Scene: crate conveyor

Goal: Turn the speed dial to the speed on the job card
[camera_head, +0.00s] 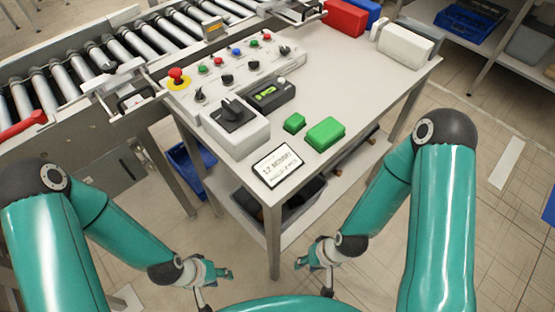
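A black dial (232,111) sits on top of a white box (237,138) at the left of the white table. A small dark unit with a lit green display (267,92) stands just behind it. The job card (278,165) lies at the table's front corner; it has printed text, but I cannot read it surely. My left gripper (217,286) hangs low in front of the table, with its fingers apart and empty. My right gripper (313,278) is also low, with its fingers apart and empty. Both are well away from the dial.
A control panel (230,68) with several knobs, coloured buttons and a red stop button (177,76) runs beside the roller conveyor (90,70). Two green blocks (325,132) lie near the card. A white object (405,45) and a red box (345,18) stand at the back. The table's right half is clear.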

